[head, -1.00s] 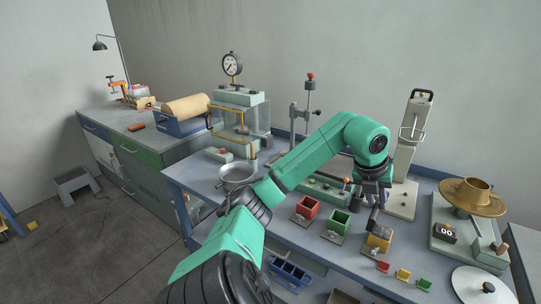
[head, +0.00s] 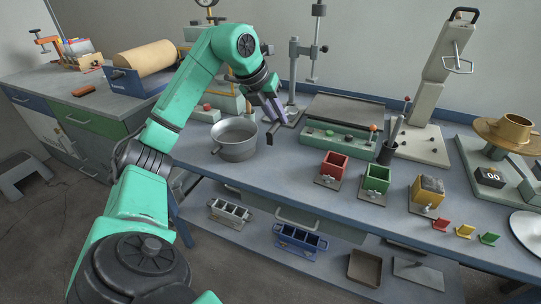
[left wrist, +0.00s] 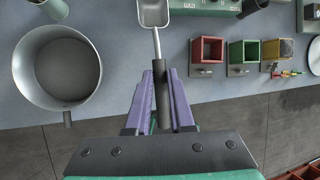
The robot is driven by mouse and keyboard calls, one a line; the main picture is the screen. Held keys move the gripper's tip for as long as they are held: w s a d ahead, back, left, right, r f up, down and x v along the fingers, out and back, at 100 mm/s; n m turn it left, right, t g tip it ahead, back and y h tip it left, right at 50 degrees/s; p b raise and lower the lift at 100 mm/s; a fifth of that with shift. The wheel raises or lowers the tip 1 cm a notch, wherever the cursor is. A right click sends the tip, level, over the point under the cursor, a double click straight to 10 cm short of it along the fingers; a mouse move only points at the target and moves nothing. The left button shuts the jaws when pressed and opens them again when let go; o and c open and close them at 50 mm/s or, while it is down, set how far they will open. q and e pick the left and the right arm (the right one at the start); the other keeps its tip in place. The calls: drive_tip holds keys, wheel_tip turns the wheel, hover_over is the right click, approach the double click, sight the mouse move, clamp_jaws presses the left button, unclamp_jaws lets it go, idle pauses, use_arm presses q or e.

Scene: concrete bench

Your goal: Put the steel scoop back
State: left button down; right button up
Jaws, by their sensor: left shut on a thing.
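The steel scoop (left wrist: 153,12) shows in the left wrist view with its bowl pointing away from me and its thin shank leading back to a dark handle. My left gripper (left wrist: 161,88) is shut on that handle with its purple fingers. In the head view my left gripper (head: 266,100) is above the bench, just right of the steel pan, with the dark handle end hanging below it; the bowl is hard to make out there. The round steel pan (head: 236,151) stands on the bench; it also shows in the left wrist view (left wrist: 28,88). My right gripper is not in view.
Red (head: 333,166), green (head: 376,180) and yellow (head: 424,194) moulds stand to the right; the yellow one holds grey material. A dark pot (head: 386,153) with tools stands behind them. A drop-weight stand (head: 296,90) is close behind my gripper. The bench front is clear near the pan.

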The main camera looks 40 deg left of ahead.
use_arm(q)
wheel_tip(320, 180, down, 13)
drive_tip(key=shift+a+r+b, duration=0.1)
drive_tip(key=shift+b, duration=1.1)
drive_tip(key=shift+a+f, duration=0.15)
drive_tip(key=shift+f, duration=0.15)
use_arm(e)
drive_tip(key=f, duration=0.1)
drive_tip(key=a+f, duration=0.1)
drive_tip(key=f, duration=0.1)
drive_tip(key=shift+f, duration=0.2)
use_arm(q)
drive_tip(key=shift+f, duration=0.1)
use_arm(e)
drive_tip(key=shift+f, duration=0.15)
use_arm(q)
drive_tip(key=shift+f, duration=0.15)
drive_tip(key=c, duration=0.8)
unclamp_jaws()
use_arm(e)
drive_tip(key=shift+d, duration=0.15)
